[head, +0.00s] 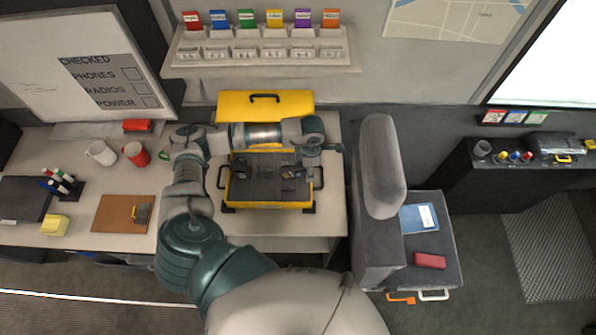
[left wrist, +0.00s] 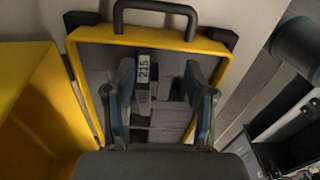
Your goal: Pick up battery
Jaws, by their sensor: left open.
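The open yellow case (head: 270,206) stands on the desk, its inside lined with dark grey. Small dark items lie in it, one near the right (head: 292,172). In the left wrist view, a grey block with a white label "215" (left wrist: 145,70) lies inside the yellow case rim (left wrist: 85,85). I cannot tell for sure whether this block is the battery. My left gripper (left wrist: 165,105) is open, its blue-grey fingers apart on either side above the case, with nothing held. In the head view my left arm reaches over the case and partly hides it. My right gripper is out of view.
The raised yellow lid (head: 230,106) is behind my arm. A grey seat (head: 382,170) stands close at right. A shelf (head: 262,62) hangs above.

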